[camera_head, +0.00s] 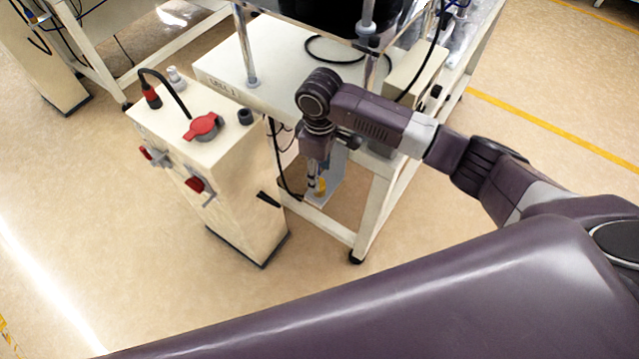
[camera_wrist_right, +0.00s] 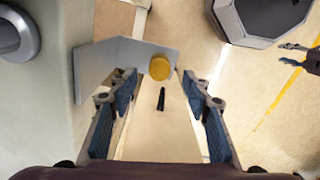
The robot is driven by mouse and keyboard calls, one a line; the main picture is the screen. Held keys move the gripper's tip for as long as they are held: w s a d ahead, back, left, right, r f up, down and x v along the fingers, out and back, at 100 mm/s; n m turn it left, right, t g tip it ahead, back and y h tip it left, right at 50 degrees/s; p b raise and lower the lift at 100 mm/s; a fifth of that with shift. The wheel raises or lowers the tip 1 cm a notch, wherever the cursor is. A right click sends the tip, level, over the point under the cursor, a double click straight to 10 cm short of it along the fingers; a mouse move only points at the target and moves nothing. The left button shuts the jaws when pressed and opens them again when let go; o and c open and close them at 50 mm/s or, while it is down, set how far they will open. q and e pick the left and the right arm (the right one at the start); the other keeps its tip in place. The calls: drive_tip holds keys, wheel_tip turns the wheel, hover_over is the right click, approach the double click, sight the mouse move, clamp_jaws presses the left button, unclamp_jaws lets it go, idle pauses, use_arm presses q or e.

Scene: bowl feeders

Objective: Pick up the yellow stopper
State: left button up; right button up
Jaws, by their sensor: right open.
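The yellow stopper (camera_wrist_right: 159,67) is a round yellow cap at the edge of a grey angled plate (camera_wrist_right: 110,62) in the right wrist view. In the head view the yellow stopper (camera_head: 322,186) is a small patch low beside the table frame, partly covered by my gripper. My right gripper (camera_head: 317,186) points down there. In the right wrist view my right gripper (camera_wrist_right: 158,88) is open, with its blue-padded fingers on either side of the stopper's line and a gap to each side. No contact shows. My left gripper is not seen in the head view.
A cream control box (camera_head: 205,140) with red switches stands left of my right gripper. The cream table (camera_head: 300,65) and its frame (camera_head: 375,215) are close behind and to the right. A black cable (camera_head: 277,160) hangs nearby. Floor is open in front.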

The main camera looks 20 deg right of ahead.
drive_tip(key=shift+f, duration=1.95)
drive_tip(key=c, duration=1)
drive_tip(key=shift+w+r, duration=0.1)
drive_tip(key=shift+r, duration=0.05)
